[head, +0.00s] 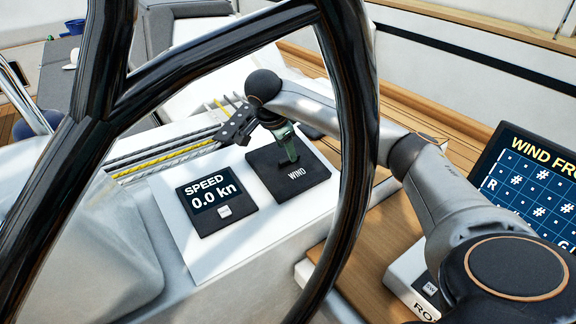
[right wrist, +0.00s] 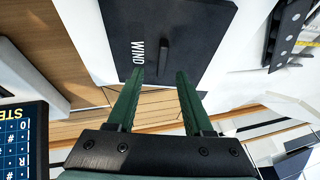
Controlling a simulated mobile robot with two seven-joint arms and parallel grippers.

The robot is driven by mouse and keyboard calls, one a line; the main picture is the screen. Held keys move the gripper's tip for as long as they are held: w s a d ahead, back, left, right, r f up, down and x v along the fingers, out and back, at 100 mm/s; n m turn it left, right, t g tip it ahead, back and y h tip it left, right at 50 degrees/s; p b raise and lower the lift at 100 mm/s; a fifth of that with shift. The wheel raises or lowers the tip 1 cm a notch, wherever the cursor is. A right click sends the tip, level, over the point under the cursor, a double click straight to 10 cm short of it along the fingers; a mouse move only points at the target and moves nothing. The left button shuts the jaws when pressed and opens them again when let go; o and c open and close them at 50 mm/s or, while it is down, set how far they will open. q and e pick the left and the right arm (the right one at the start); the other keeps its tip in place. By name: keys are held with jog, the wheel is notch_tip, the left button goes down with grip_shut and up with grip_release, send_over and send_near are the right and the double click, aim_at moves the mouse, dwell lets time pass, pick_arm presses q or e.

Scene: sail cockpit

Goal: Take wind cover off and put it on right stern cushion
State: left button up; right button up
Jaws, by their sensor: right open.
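The wind cover (head: 302,178) is a flat black square marked WIND, with a raised grip bar. It lies on the white instrument panel, right of the speed display (head: 213,200). The cover also shows in the right wrist view (right wrist: 193,20), with its bar (right wrist: 165,55) ahead of the fingers. My right gripper (head: 290,158) is over the cover in the head view. In the right wrist view its two green fingers (right wrist: 160,80) are apart, with nothing seen between them. I cannot tell which cushion is the right stern one. My left gripper is not in view.
The large black steering wheel (head: 357,110) stands in front of the panel. Ropes (head: 175,155) run left of the panel. A screen (head: 530,190) headed WIND is at right, above a wooden bench (head: 360,270). Grey cushions (head: 160,30) are at the back.

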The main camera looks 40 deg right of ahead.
aim_at(288, 159)
jog(key=b+x, duration=0.1)
jog(key=x, duration=0.4)
jog(key=shift+w+d, duration=0.1)
jog(key=shift+c, duration=0.3)
grip_shut()
